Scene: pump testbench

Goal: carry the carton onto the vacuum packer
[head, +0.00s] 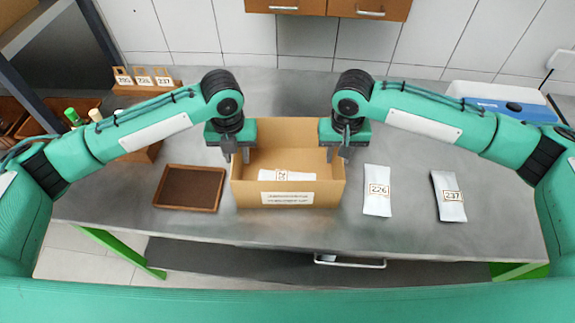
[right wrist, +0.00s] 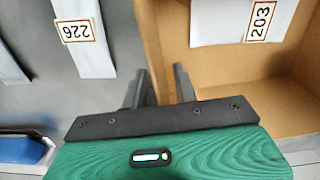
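The open cardboard carton (head: 288,197) stands on the steel table between my grippers, with a white pouch (right wrist: 230,22) marked 203 inside. My left gripper (head: 236,152) is at the carton's left wall, its fingers apart, one on each side of the wall. My right gripper (right wrist: 160,88) is open at the right wall; in the right wrist view one finger is outside and one inside, with a gap between them. It also shows in the head view (head: 338,150). A white and blue device (head: 505,103), apparently the vacuum packer, is at the back right, partly behind my right arm.
A brown tray (head: 188,208) lies left of the carton. White pouches marked 226 (head: 377,205) and 237 (head: 448,208) lie to the right. A wooden holder with number tags (head: 145,88) is at the back left. The table's front edge is near the carton.

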